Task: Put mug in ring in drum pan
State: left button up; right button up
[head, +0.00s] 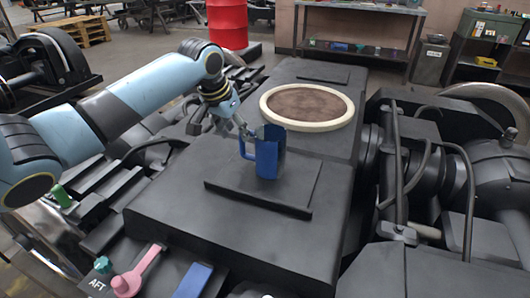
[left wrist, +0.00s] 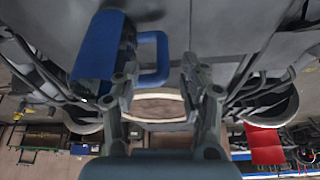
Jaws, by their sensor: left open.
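The blue mug (head: 267,160) stands upright on a raised dark plate in the middle of the head view, its handle on the left side. My left gripper (head: 246,131) is open at the mug's handle side. In the left wrist view the mug (left wrist: 97,45) is at upper left, and its handle (left wrist: 163,60) shows between the spread fingers; contact cannot be told. The round cream ring (head: 343,122), with a brown inside (head: 305,100), lies behind the mug and looks empty. It also shows in the left wrist view (left wrist: 158,92). My right gripper is out of view.
A pink tool (head: 140,270), a blue block (head: 193,281) and a green item (head: 62,196) lie at the front left. Dark bogie parts with thin pipes (head: 468,205) stand at right. A red drum (head: 227,22) stands behind. The dark surface before the mug is clear.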

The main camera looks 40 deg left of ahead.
aim_at(240, 143)
pick_arm(q)
jog(key=shift+x, duration=1.1)
jog(key=b+x, duration=0.2)
jog(key=x, duration=0.3)
jog(key=shift+w+a, duration=0.1)
jog(key=shift+a, duration=0.1)
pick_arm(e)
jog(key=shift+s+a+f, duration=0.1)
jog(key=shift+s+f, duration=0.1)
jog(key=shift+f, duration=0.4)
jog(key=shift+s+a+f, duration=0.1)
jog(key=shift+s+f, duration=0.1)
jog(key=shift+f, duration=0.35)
pick_arm(q)
grip_shut()
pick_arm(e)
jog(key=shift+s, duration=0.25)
